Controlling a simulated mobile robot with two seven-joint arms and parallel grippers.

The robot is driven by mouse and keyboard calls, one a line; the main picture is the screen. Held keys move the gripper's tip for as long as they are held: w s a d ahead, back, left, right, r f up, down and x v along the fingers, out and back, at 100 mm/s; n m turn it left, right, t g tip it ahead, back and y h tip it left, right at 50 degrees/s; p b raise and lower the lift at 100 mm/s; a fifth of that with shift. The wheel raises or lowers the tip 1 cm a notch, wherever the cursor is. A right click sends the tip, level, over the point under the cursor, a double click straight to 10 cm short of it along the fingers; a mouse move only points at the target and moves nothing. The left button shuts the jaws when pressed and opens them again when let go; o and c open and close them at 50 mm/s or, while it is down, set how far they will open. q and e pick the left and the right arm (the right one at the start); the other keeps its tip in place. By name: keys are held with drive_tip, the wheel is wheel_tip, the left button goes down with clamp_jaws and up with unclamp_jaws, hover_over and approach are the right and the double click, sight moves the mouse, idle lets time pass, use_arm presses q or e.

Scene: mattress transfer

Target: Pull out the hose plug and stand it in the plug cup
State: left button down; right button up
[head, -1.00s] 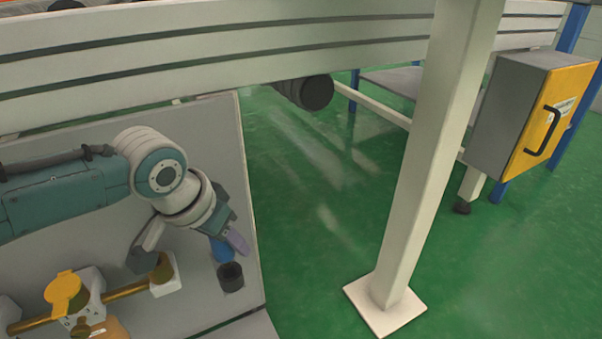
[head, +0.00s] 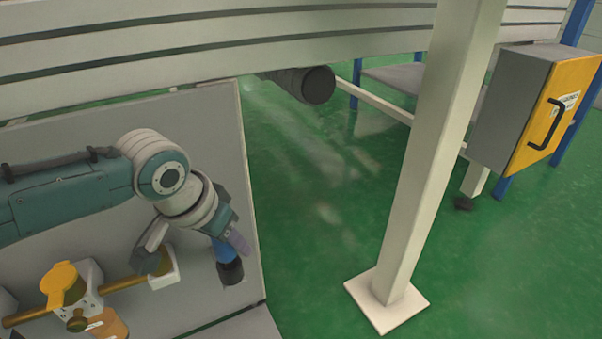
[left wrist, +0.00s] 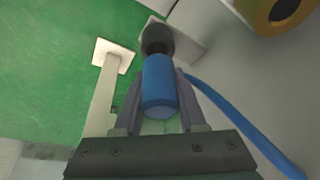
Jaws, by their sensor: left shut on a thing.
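The blue hose plug (head: 224,251) is upright in the fingers of my left gripper (head: 237,241), which is shut on it. The dark plug cup (head: 231,272) stands directly below, at the right edge of the grey panel. The plug's lower end meets the cup's mouth and seems to enter it; how deep is hidden. In the left wrist view the blue plug (left wrist: 160,88) lies between both fingers, in line with the dark cup (left wrist: 157,38). A blue hose (left wrist: 245,125) runs off to the lower right there. My right gripper is not in view.
A brass pipe with a yellow valve cap (head: 63,286) and white blocks (head: 162,270) sits left of the cup. A white post (head: 420,170) and a grey box with a yellow door (head: 535,105) stand to the right. Green floor between is clear.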

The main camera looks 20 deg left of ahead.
use_arm(q)
drive_tip(key=shift+f+b, duration=0.65)
drive_tip(key=shift+f, duration=0.25)
drive_tip(key=shift+c, duration=2)
unclamp_jaws()
drive_tip(key=p+v, duration=0.8)
drive_tip(key=v, duration=0.2)
drive_tip(key=shift+p, duration=0.4)
drive_tip(key=shift+w, duration=0.1)
